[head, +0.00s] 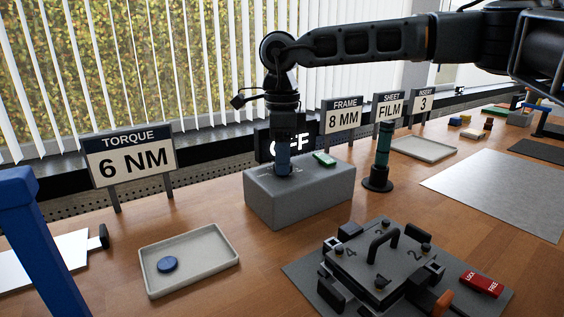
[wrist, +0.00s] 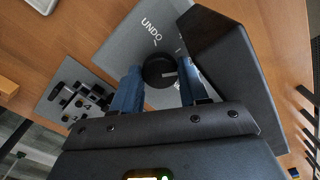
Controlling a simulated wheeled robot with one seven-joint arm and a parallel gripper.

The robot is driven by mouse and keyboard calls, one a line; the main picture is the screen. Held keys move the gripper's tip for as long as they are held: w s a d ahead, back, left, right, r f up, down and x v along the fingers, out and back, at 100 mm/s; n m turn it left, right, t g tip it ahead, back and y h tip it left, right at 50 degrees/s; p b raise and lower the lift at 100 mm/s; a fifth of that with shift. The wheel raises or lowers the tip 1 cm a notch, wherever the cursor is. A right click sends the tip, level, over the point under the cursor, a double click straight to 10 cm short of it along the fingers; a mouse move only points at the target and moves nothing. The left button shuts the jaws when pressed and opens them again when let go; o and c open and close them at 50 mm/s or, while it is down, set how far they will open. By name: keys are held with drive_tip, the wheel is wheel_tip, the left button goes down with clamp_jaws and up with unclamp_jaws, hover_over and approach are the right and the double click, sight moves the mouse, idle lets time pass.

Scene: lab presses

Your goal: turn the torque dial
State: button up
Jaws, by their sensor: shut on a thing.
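The torque dial (wrist: 159,72) is a dark round knob with a pale mark, on top of a grey box (wrist: 118,45) that bears the letters "UNDO" beside it. In the head view the grey box (head: 290,208) stands on the table, and my gripper (head: 283,170) points straight down at its top. The blue fingers of my gripper (wrist: 160,80) are shut on the dial, one on each side. The dial is mostly hidden by the fingers in the head view. A sign (head: 131,164) reads "TORQUE 6 NM".
A tray (head: 190,260) with a blue disc (head: 167,264) is front left. A clamp fixture (head: 380,262) is front right. Signs stand along the back.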

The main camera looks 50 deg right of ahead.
drive_tip(key=shift+m+b, duration=0.4)
drive_tip(key=shift+m, duration=0.8)
drive_tip(key=o, duration=0.8)
drive_tip(key=shift+r, duration=3.95)
